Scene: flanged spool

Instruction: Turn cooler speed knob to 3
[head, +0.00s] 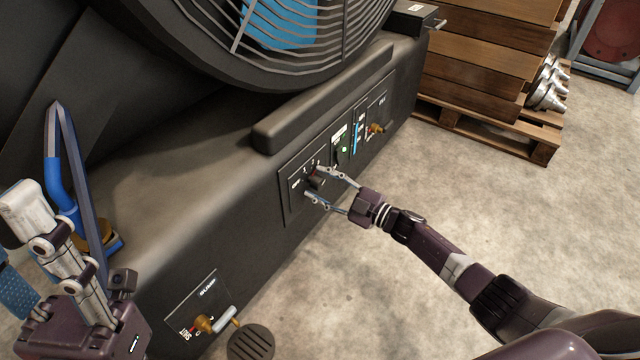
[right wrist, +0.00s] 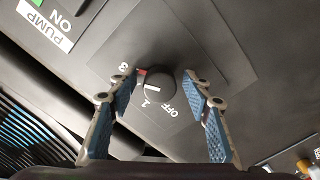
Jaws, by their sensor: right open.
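The speed knob (right wrist: 158,84) is a round black dial on a dark panel in the right wrist view. I cannot tell the exact setting. In the head view the knob is mostly hidden at the panel (head: 293,205). My right gripper (head: 313,183) is open, its fingers on either side of the knob; contact is unclear. My left gripper (head: 42,230) is at the lower left, away from the panel, its opening unclear.
The dark cooler (head: 200,190) has a fan grille (head: 310,40) above. A pump switch panel (head: 342,145) and a brass valve (head: 376,128) lie right of the knob. A sump valve (head: 205,323) is lower left.

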